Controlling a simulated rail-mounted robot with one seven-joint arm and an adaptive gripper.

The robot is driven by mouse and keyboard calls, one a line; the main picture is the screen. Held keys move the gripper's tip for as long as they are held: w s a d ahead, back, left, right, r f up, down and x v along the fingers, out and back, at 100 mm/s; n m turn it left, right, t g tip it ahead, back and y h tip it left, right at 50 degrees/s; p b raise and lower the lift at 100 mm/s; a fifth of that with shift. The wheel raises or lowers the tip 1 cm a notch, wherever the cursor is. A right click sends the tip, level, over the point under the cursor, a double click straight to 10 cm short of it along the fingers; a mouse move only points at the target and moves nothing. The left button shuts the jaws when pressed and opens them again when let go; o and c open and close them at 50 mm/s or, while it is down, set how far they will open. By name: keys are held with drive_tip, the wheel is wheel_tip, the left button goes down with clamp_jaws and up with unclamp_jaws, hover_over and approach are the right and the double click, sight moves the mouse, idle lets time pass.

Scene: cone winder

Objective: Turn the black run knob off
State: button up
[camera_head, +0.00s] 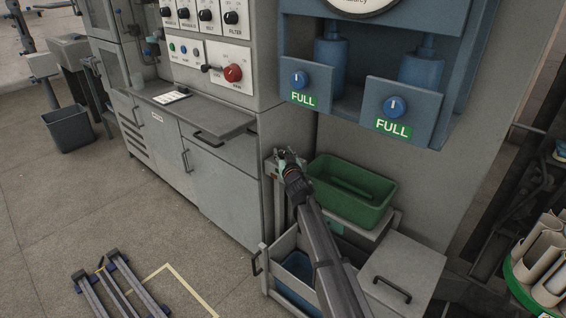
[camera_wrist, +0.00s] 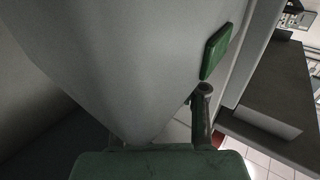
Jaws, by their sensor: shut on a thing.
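A black lever-like knob (camera_head: 207,68) sits left of the red knob (camera_head: 232,73) on the white control panel. Several round black knobs are in the row above; their small labels are hard to read, so I cannot be sure which is the run knob. My gripper (camera_head: 285,159) is well below the panel, beside a slim grey unit and left of the green bin. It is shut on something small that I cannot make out. In the wrist view, a green block (camera_wrist: 160,165) fills the bottom edge and a dark round-ended post (camera_wrist: 203,105) stands beyond it.
The green bin (camera_head: 352,190) stands close to the right of my gripper. A grey shelf (camera_head: 205,118) juts out below the panel. Blue housings with two blue knobs (camera_head: 300,80) (camera_head: 394,105) are above right. An open grey drawer (camera_head: 283,250) lies below.

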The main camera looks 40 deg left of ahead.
drive_tip(key=shift+w+a+f+m+t+h+b, duration=0.15)
drive_tip(key=shift+w+f+m+t+h+b, duration=0.3)
drive_tip(key=shift+b, duration=5.05)
drive_tip(key=b, duration=0.7)
drive_tip(key=shift+s+f+m+h, duration=0.15)
drive_tip(key=shift+m+h, duration=0.1)
drive_tip(key=t+h+b, duration=0.1)
drive_tip(key=b, duration=0.6)
drive_tip(key=shift+s+d+m+b, duration=0.25)
drive_tip(key=shift+s+m+b, duration=0.05)
drive_tip(key=shift+b, duration=0.05)
drive_tip(key=m+t+h+b, duration=0.1)
drive_tip(key=b, duration=0.2)
drive_tip(key=shift+s+d+b, duration=0.1)
drive_tip(key=shift+s+b, duration=0.1)
drive_tip(key=shift+b, duration=0.15)
drive_tip(key=shift+r+m+t+h+b, duration=0.25)
drive_tip(key=shift+m+t+h+b, duration=0.7)
drive_tip(key=shift+h+b, duration=0.35)
drive_tip(key=shift+r+m+t+h, duration=0.15)
drive_tip(key=shift+m+t+h, duration=0.25)
drive_tip(key=shift+m+h, duration=0.45)
drive_tip(key=o, duration=1.1)
drive_tip(key=shift+r, duration=0.1)
